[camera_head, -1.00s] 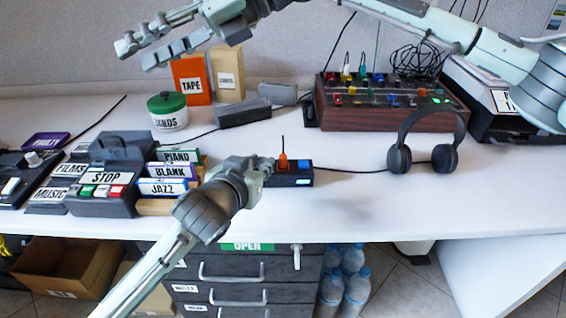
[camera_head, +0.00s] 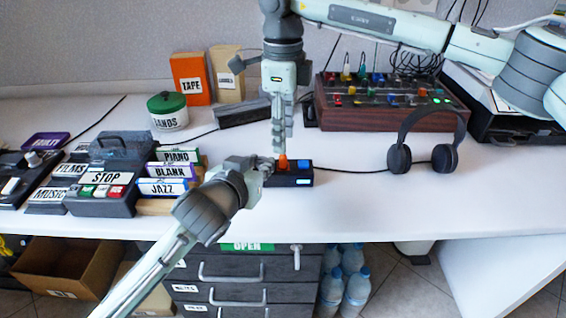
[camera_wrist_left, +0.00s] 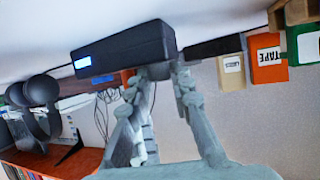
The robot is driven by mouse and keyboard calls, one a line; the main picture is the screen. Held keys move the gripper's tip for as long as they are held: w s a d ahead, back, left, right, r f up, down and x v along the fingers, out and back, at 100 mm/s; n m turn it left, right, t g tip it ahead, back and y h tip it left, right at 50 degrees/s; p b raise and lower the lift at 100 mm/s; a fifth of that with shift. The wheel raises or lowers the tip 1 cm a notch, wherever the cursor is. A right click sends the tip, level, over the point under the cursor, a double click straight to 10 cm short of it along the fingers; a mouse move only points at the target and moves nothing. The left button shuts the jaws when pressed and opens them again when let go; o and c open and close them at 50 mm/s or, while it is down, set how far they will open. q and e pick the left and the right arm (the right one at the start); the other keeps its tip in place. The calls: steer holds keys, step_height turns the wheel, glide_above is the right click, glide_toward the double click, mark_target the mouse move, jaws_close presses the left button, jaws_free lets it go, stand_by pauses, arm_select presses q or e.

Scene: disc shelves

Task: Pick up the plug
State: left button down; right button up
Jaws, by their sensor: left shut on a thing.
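The orange plug (camera_head: 283,162) stands upright in the top of a small black box (camera_head: 293,177) with a blue button (camera_head: 303,164). My left gripper (camera_head: 264,168) is shut on the left end of this box.
A mixer (camera_head: 350,118) with coloured plugs stands behind right. Headphones (camera_head: 425,145) stand to the right. Labelled cartridges (camera_head: 172,170) and a STOP device (camera_head: 105,188) are left. A green-lidded tin (camera_head: 168,112) stands behind left. The table's front right is clear.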

mark_target(283, 164)
steer(key=f, duration=0.5)
steer(key=shift+w+f, duration=0.2)
steer(key=shift+f, duration=0.15)
jaws_close()
